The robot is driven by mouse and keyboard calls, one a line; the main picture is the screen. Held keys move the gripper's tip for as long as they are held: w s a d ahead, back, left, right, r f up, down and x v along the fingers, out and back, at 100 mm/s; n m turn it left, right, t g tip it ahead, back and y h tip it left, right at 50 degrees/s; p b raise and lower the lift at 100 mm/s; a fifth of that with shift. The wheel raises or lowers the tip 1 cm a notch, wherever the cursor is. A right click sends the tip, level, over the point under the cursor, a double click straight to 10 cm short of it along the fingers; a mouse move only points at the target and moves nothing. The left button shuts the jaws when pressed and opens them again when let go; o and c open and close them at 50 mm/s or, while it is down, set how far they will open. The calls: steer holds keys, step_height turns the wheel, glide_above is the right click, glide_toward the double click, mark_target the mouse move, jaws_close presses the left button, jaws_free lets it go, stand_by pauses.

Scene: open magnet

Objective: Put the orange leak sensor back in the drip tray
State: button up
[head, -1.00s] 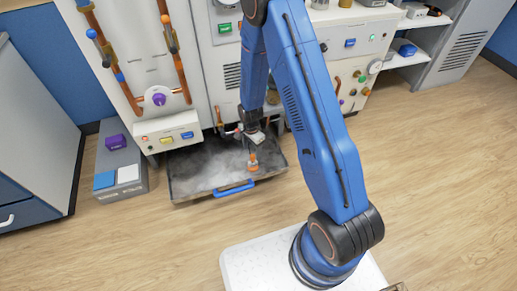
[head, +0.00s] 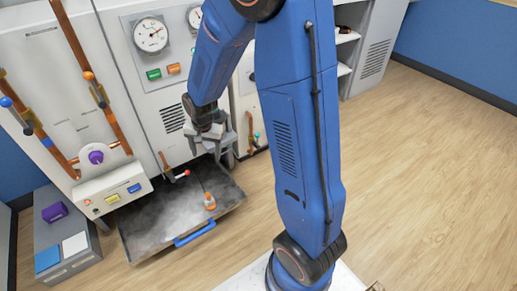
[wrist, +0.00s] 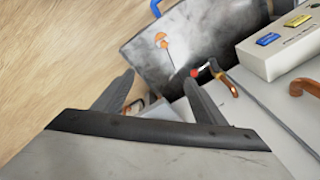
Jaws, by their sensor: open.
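The orange leak sensor (head: 210,201) sits in the drip tray, near its front right, apart from my gripper. In the wrist view the sensor (wrist: 161,40) shows as a small orange piece with a thin dark line running from it. The drip tray (head: 150,240) is a shallow grey pan with a blue handle (head: 195,232) at the front; it also shows in the wrist view (wrist: 205,20). My gripper (head: 203,143) is raised above the back right of the tray. Its fingers (wrist: 160,98) are spread and hold nothing.
A valve lever with a red knob (head: 180,174) sticks out over the tray's back edge. A control box (head: 115,190) hangs at left. A grey box (head: 62,235) with a purple block stands left of the tray. The floor in front is clear.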

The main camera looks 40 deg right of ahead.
steer(key=s+d+r+n+t, duration=0.1)
steer(key=s+r+n, duration=0.1)
steer(key=s+r, duration=0.5)
steer(key=s+d+r+n+t, duration=0.1)
steer(key=s+d+r+n, duration=0.1)
steer(key=s+r, duration=0.55)
steer(key=s+r+n, duration=0.2)
steer(key=s+r, duration=0.2)
steer(key=s, duration=0.3)
steer(key=s+d+r+n+t, duration=0.1)
steer(key=s+r, duration=0.3)
steer(key=s, duration=0.4)
steer(key=shift+r+n, duration=0.25)
steer(key=shift+n, duration=0.55)
steer(key=shift+w+d, duration=0.1)
steer(key=shift+c, duration=0.6)
